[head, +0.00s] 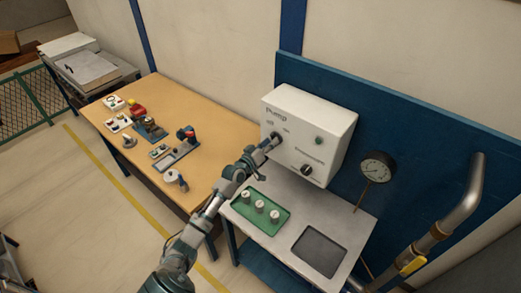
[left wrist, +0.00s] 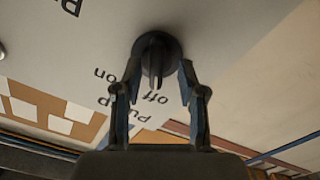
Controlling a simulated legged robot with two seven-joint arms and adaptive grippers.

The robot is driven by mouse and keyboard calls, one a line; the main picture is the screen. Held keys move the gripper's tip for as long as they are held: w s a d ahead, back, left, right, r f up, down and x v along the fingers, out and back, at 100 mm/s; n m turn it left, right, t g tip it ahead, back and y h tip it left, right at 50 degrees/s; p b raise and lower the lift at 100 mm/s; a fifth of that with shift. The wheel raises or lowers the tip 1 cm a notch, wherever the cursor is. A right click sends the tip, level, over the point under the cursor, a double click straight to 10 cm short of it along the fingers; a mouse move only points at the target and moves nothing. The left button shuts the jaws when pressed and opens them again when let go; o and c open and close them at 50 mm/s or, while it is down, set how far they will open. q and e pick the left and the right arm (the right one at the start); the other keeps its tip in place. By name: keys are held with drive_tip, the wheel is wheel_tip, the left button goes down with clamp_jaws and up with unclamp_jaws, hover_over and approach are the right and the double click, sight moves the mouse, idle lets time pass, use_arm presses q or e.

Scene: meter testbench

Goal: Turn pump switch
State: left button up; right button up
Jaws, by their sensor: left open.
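The white pump control box (head: 325,110) is fixed to the blue panel, with "Pump" lettering on its face. The pump switch (left wrist: 153,50) is a round black knob with a raised grip bar, seen close up in the left wrist view. Upside-down "on" and "off" labels show near it, and the bar points roughly toward "off". My left gripper (head: 270,141) is at the box's left side; in the left wrist view its open fingers (left wrist: 160,75) lie on either side of the knob. I cannot tell whether they touch it. In the head view the gripper largely hides the switch. My right gripper is out of view.
A second black knob (head: 307,170) and a green button (head: 319,141) are on the box. Below stands a grey bench (head: 345,225) with a green tray (head: 240,207). A gauge (head: 377,167) and a pipe (head: 462,205) are at right. A wooden table (head: 215,125) with several devices is at left.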

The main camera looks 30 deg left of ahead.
use_arm(q)
drive_tip(key=s+a, duration=0.1)
drive_tip(key=s, duration=0.9)
drive_tip(key=shift+s+a, duration=0.15)
drive_tip(key=shift+s, duration=0.15)
